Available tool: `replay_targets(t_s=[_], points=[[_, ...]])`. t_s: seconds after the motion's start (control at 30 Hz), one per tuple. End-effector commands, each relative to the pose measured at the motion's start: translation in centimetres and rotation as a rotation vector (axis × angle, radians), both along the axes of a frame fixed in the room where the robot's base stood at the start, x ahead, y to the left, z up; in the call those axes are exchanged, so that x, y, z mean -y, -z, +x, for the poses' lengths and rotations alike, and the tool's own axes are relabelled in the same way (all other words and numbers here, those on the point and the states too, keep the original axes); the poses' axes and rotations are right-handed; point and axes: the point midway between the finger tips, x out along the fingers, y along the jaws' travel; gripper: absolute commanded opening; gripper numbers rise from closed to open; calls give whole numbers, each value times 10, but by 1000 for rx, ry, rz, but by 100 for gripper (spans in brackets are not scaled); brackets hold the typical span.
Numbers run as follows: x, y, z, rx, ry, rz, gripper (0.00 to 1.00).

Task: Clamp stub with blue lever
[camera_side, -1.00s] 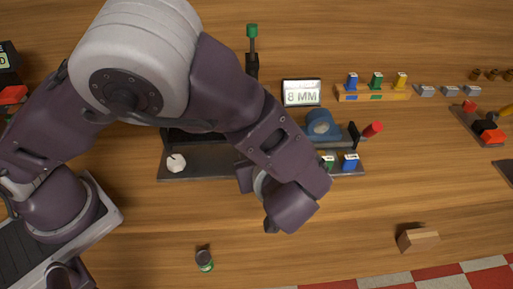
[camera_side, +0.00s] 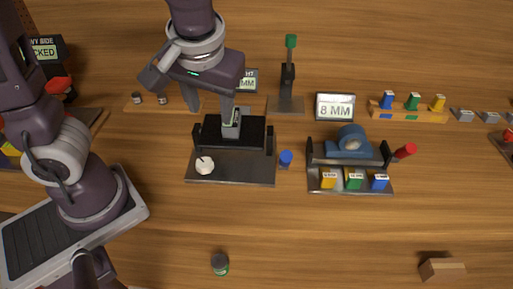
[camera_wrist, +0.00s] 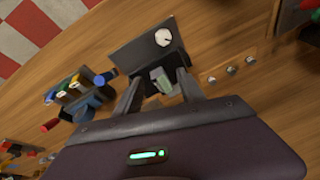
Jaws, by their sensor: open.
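In the side view, a grey stub (camera_side: 231,124) with a green mark stands upright in the black block of the left fixture (camera_side: 252,171). A blue-knobbed lever (camera_side: 285,158) sits at this fixture's right side. A white knob (camera_side: 204,166) is on its front plate. My gripper (camera_side: 211,112) is open above the fixture, one finger overlapping the stub's top in this view. In the wrist view, the stub (camera_wrist: 160,79) shows between and beyond the open fingers of my gripper (camera_wrist: 158,84); I cannot tell whether they touch it.
To the right stands a second fixture with a blue clamp (camera_side: 350,140), a red knob (camera_side: 404,151) and several coloured blocks. Behind are an "8 MM" sign (camera_side: 335,107) and a green-topped post (camera_side: 290,60). A small jar (camera_side: 220,263) is in front; the front wood is mostly clear.

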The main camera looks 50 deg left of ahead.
Motion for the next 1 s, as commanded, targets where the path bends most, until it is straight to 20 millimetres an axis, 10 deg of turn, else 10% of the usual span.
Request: replay_targets(t_s=[0.3, 1.0], points=[[-23, -36, -87, 173, 497, -135, 47], [-21, -37, -93, 203, 565, -113, 47]])
